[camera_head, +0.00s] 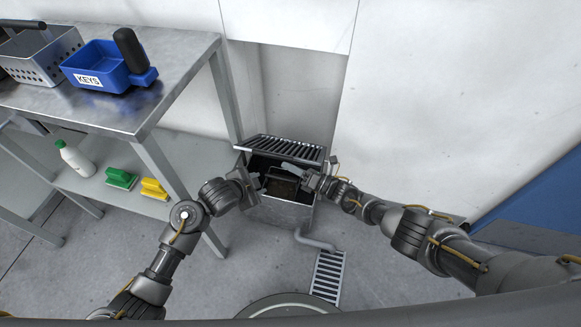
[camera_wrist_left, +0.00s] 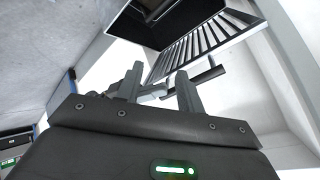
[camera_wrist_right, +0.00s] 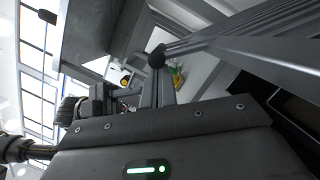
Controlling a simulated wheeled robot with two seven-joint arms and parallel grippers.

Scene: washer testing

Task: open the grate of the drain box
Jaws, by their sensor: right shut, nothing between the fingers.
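The drain box (camera_head: 283,211) is a grey metal box on the floor against the wall. Its slatted grate (camera_head: 284,148) is raised at the back and the dark inside of the box shows below it. The grate also shows in the left wrist view (camera_wrist_left: 207,45) and as long bars in the right wrist view (camera_wrist_right: 255,37). My left gripper (camera_head: 259,182) is open with nothing between its fingers, at the left of the box opening. My right gripper (camera_head: 293,170) is shut and empty, at the right under the grate, close to a dark rounded bar end (camera_wrist_right: 157,57).
A metal table (camera_head: 180,70) stands at the left with a blue KEYS bin (camera_head: 97,66) and a grey basket (camera_head: 40,55). Its lower shelf holds a white bottle (camera_head: 75,158) and green (camera_head: 120,178) and yellow (camera_head: 154,188) brushes. A floor drain (camera_head: 328,275) lies in front.

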